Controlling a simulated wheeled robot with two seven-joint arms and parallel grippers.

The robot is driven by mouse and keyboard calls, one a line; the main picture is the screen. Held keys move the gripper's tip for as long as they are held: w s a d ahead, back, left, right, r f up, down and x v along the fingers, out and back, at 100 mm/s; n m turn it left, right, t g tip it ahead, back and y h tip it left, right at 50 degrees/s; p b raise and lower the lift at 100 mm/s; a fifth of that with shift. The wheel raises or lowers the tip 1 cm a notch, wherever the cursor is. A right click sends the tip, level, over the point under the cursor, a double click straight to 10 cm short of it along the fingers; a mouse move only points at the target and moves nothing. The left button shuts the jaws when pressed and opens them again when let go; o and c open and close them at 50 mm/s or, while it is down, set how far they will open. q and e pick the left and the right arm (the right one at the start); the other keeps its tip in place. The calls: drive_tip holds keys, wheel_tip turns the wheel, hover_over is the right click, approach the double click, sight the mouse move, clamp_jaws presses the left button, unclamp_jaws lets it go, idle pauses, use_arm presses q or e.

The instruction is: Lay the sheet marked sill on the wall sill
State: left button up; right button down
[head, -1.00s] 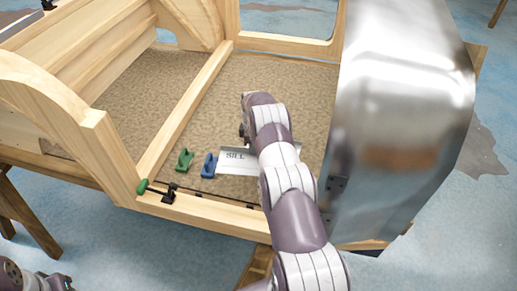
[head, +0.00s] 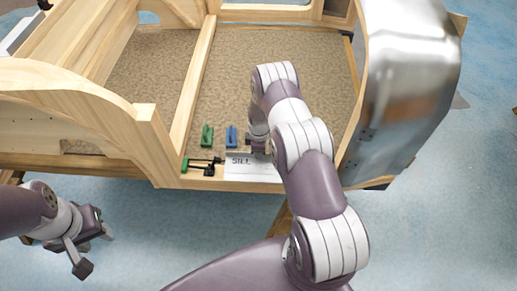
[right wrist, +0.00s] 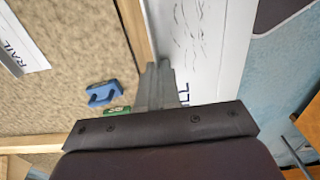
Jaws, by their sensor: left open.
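The white sheet marked SILL (head: 241,170) lies over the wooden wall sill (head: 205,183) at the front of the frame, or just above it; I cannot tell if it rests on the wood. It also shows in the right wrist view (right wrist: 205,35), with handwriting, beside a strip of wood. My right gripper (head: 258,147) is at the sheet's inner edge. In the right wrist view its fingers (right wrist: 160,75) are close together on that edge, shut on the sheet; the fingertips are partly hidden. My left gripper (head: 88,250) is open and empty, outside the frame at lower left.
A green clip (head: 207,136) and a blue clip (head: 231,137) stand on the brown floor panel. A green and black clamp (head: 203,167) sits on the sill, left of the sheet. A sheet marked RAIL (right wrist: 20,45) shows in the right wrist view. A curved metal panel (head: 405,90) stands at right.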

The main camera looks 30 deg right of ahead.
sight(258, 161)
drive_tip(key=shift+f, duration=0.45)
drive_tip(key=shift+f+b, duration=0.4)
drive_tip(key=shift+b, duration=0.05)
drive_tip(key=f, duration=0.1)
drive_tip(key=f+b, duration=0.2)
drive_tip(key=shift+a+f, duration=0.15)
drive_tip(key=shift+a, duration=0.1)
drive_tip(key=shift+d+f+b, duration=0.2)
drive_tip(key=shift+f+b, duration=0.3)
drive_tip(key=shift+b, duration=0.25)
drive_tip(key=shift+r, duration=0.1)
drive_tip(key=shift+a, duration=0.1)
drive_tip(key=shift+f+b, duration=0.25)
drive_tip(key=shift+b, duration=0.55)
